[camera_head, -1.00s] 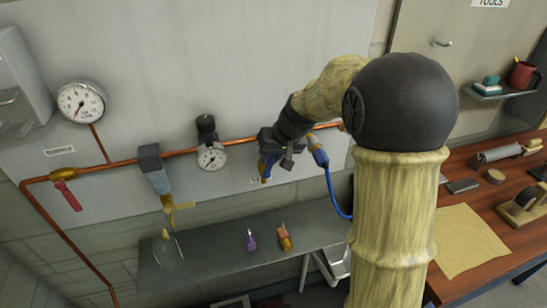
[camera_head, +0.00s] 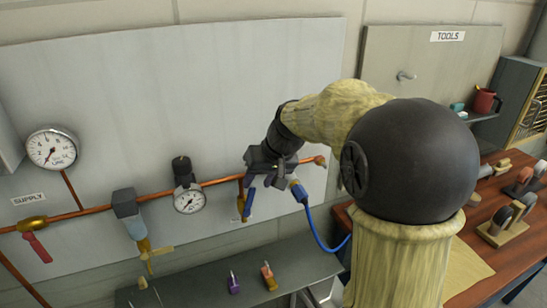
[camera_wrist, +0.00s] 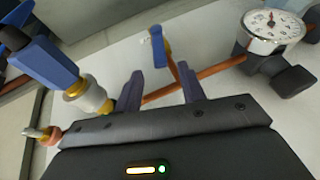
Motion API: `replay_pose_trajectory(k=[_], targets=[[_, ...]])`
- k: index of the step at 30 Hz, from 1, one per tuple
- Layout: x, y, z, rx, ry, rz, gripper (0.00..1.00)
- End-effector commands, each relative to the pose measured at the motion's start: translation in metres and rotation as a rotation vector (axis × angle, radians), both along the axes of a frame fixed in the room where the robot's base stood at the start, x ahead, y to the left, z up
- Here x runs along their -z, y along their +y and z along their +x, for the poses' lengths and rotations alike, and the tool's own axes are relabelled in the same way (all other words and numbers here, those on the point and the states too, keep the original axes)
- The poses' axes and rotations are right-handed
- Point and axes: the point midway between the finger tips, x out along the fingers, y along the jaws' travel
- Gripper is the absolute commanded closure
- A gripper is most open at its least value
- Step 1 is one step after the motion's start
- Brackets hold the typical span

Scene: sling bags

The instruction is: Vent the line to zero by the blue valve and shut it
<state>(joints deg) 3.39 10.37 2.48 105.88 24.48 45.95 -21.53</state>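The blue valve shows below the copper pipe in the head view, with a blue lever (camera_head: 248,204) hanging down on a brass body. In the wrist view its blue lever (camera_wrist: 157,41) stands beyond my fingertips, seen through the gap between them. My gripper (camera_wrist: 162,82) is open, its two fingers apart with nothing between them. In the head view my gripper (camera_head: 264,178) is in front of the pipe, just above the lever, and partly hides the valve. The line gauge (camera_head: 52,149) at far left has its needle pointing to the lower left.
A blue hose coupling (camera_head: 298,191) is right of my gripper; it shows at left in the wrist view (camera_wrist: 45,62). A smaller gauge (camera_head: 189,201) and a red supply lever (camera_head: 37,246) are farther left along the pipe (camera_head: 97,209).

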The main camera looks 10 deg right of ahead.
Motion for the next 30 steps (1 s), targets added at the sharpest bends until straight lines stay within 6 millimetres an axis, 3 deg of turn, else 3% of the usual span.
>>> replay_pose_trajectory(k=[13, 25, 26, 30], targets=[[-0.076, -0.025, -0.029, 0.0, -0.002, -0.001, 0.6], [-0.087, -0.029, -0.034, -0.002, 0.003, -0.001, 0.6], [-0.087, -0.029, -0.034, -0.001, 0.002, -0.001, 0.62], [-0.082, -0.029, -0.035, 0.003, 0.006, -0.005, 0.89]])
